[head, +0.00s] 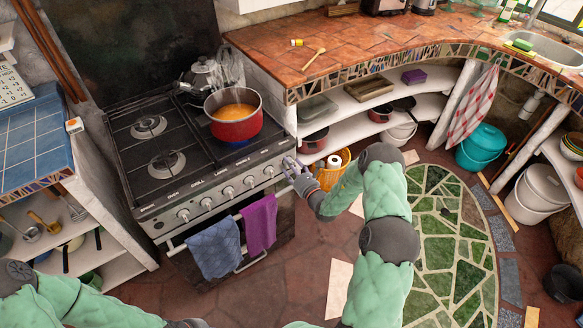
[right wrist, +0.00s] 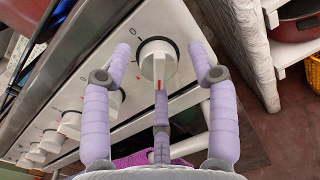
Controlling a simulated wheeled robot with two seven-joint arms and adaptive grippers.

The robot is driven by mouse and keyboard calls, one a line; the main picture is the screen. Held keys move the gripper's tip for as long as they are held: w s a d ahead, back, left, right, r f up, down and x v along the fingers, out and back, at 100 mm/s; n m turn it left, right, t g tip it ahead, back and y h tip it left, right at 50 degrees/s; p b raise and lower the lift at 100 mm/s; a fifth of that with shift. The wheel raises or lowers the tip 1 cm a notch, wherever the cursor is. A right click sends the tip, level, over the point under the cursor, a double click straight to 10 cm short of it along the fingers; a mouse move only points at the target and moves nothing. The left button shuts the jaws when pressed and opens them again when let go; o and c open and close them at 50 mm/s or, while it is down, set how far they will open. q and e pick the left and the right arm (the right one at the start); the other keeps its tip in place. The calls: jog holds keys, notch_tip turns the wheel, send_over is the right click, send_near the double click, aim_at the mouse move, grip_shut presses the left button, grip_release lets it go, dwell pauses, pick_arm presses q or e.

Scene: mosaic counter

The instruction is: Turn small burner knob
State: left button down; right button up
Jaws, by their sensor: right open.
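The stove's front panel (head: 215,190) carries a row of white knobs, such as this one (head: 228,191). My right gripper (head: 290,166) is at the right end of this row. In the right wrist view, a white knob (right wrist: 157,60) with a red mark on its pointer faces my open right gripper (right wrist: 161,62). One purple finger is on each side of the knob, apart from it, and a third finger is below. The pointer is roughly vertical in that view. My left arm shows at the lower left of the head view, with its gripper out of frame.
A red pot (head: 236,124) of orange food stands on the stove beside a kettle (head: 203,78). A blue towel (head: 213,248) and a purple towel (head: 260,225) hang from the oven handle. A yellow basket (head: 333,170) stands right of the stove.

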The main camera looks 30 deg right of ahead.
jog(key=c, duration=1.1)
